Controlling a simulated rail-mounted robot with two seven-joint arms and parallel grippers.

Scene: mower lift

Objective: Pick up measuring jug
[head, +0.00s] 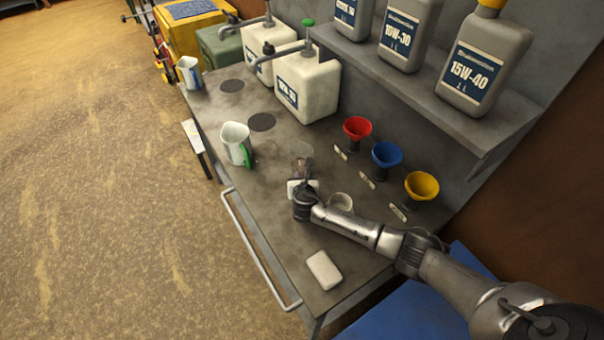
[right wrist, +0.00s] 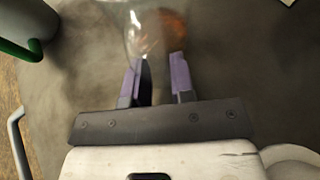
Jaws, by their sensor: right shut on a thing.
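A clear, see-through vessel (head: 302,155) is at the fingertips of my right gripper (head: 302,174), over the middle of the grey bench. In the right wrist view the vessel (right wrist: 152,32) shows a glassy edge and an orange tint, and the two purple-grey fingers of my right gripper (right wrist: 158,68) are at it. The gripper is shut on it. I cannot tell whether it touches the bench. A whitish jug with a green handle (head: 235,145) stands upright on the bench to the left. Another jug with a blue mark (head: 190,72) stands at the far end. My left gripper is not in view.
Red (head: 357,128), blue (head: 386,155) and yellow (head: 421,186) funnels stand along the back. A pale round cup (head: 340,202) and a white block (head: 323,270) lie near my right arm. White canisters (head: 308,86) and a bottle shelf (head: 420,92) bound the bench.

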